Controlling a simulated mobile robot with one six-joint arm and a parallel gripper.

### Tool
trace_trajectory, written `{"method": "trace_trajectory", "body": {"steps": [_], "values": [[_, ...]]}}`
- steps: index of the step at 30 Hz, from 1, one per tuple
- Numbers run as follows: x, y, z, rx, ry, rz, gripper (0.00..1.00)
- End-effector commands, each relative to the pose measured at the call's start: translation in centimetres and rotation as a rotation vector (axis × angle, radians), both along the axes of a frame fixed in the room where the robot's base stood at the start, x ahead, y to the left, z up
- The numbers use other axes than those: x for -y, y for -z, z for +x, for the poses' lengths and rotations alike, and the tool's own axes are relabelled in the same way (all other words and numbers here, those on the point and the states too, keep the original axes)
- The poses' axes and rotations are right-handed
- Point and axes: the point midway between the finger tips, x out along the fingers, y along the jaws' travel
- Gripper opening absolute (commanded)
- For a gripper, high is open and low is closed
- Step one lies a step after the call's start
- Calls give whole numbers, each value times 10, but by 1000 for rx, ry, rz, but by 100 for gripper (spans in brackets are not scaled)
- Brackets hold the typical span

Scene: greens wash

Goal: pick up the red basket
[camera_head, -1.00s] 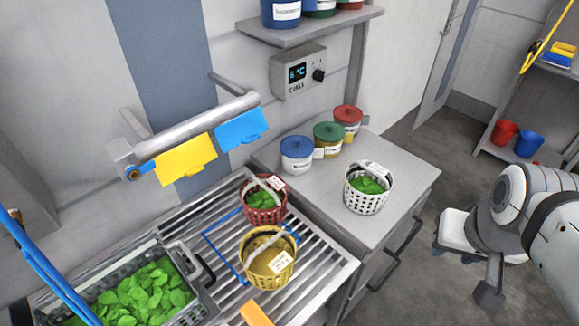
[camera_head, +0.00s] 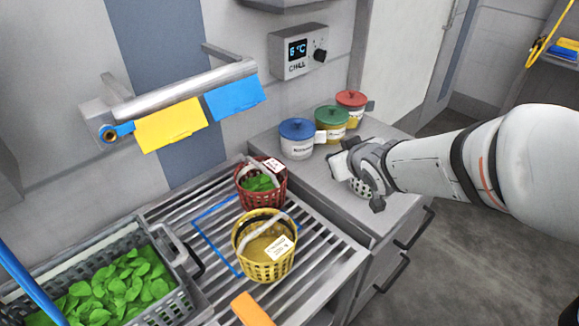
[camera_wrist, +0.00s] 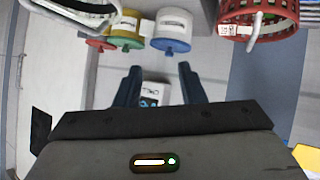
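The red basket (camera_head: 262,187) stands on the slatted rack, with green leaves inside and a white tag on its handle. It also shows at the top right of the wrist view (camera_wrist: 277,28), with its pale handle hanging across it. My gripper (camera_head: 340,165) is above the counter to the right of the red basket, apart from it, in front of the white basket. In the wrist view my gripper's two dark fingers (camera_wrist: 158,72) stand apart with nothing held between them.
A yellow basket (camera_head: 264,264) stands close in front of the red one. The white basket (camera_head: 361,188) is mostly hidden behind my gripper. Blue (camera_head: 297,140), green (camera_head: 331,122) and red-lidded (camera_head: 351,104) jars stand at the counter's back. A grey crate of leaves (camera_head: 62,271) is at left.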

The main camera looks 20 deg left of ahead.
Motion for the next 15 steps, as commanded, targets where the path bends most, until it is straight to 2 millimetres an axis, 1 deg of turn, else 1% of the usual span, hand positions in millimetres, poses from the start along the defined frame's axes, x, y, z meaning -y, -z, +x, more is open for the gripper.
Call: {"method": "trace_trajectory", "body": {"steps": [1, 3, 6, 9, 12, 15], "values": [[-30, 26, -1, 20, -86, 21, 36], [-66, 41, -5, 51, -193, 61, 36], [-105, 56, -16, 76, -316, 113, 36], [-130, 65, -26, 89, -399, 151, 36], [-143, 69, -31, 94, -440, 171, 36], [-153, 73, -29, 96, -453, 178, 36]]}}
